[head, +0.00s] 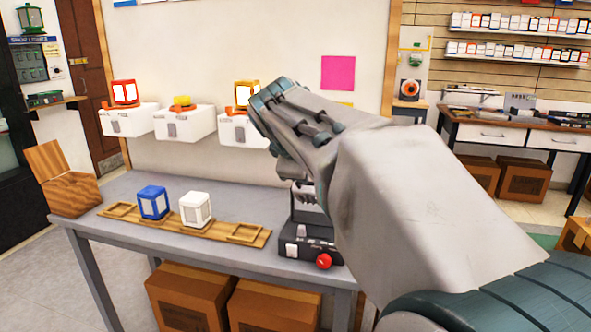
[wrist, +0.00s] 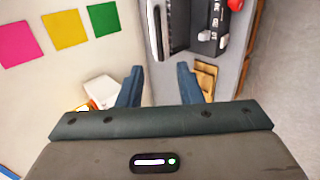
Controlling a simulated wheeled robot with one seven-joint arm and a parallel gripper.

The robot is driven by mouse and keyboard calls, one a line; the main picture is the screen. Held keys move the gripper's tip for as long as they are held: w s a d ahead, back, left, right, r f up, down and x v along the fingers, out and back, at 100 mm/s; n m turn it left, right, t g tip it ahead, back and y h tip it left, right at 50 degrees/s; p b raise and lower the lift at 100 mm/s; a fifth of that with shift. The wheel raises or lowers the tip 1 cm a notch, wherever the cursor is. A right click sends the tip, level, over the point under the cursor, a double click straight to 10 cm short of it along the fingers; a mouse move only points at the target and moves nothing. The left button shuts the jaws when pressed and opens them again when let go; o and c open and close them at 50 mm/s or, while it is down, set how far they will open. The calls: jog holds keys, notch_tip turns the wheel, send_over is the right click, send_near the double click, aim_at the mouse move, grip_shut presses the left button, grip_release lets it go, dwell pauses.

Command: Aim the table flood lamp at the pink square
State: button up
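The pink square (head: 338,73) is on the pale wall above the table. It also shows at the left of the wrist view (wrist: 18,43). The flood lamp has a black base (head: 308,242) with a red knob on the table's right part. My arm hides most of its upper part in the head view. In the wrist view the lamp's dark, pale-edged head (wrist: 172,25) is just beyond my fingers, beside its base (wrist: 205,28). My gripper (wrist: 160,78) is open, with nothing between its fingers. I cannot tell exactly where the lamp head points.
Yellow (wrist: 64,29) and green (wrist: 103,19) squares are beside the pink one. White wall boxes (head: 185,123) hold small lamps. A blue lantern (head: 153,202) and a white lantern (head: 195,209) stand on a wooden rack (head: 220,231). Cardboard boxes (head: 190,297) are under the table.

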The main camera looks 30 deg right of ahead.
jog(key=shift+v, duration=1.15)
jog(key=s+a+f+m+g+y+p, duration=0.2)
jog(key=s+a+f+m+y+p, duration=0.1)
jog(key=s+p, duration=0.5)
jog(key=s+a+f+m+g+y+p, duration=0.2)
jog(key=s+a+f+m+y+p, duration=0.1)
jog(key=s+a+f+m+p, duration=0.2)
jog(key=s+a+m+p, duration=0.2)
jog(key=s+a+p, duration=0.1)
jog(key=s+a, duration=0.1)
jog(key=shift+a+f+p, duration=0.3)
jog(key=shift+a+f, duration=0.1)
jog(key=shift+a, duration=0.15)
jog(key=shift+d, duration=0.1)
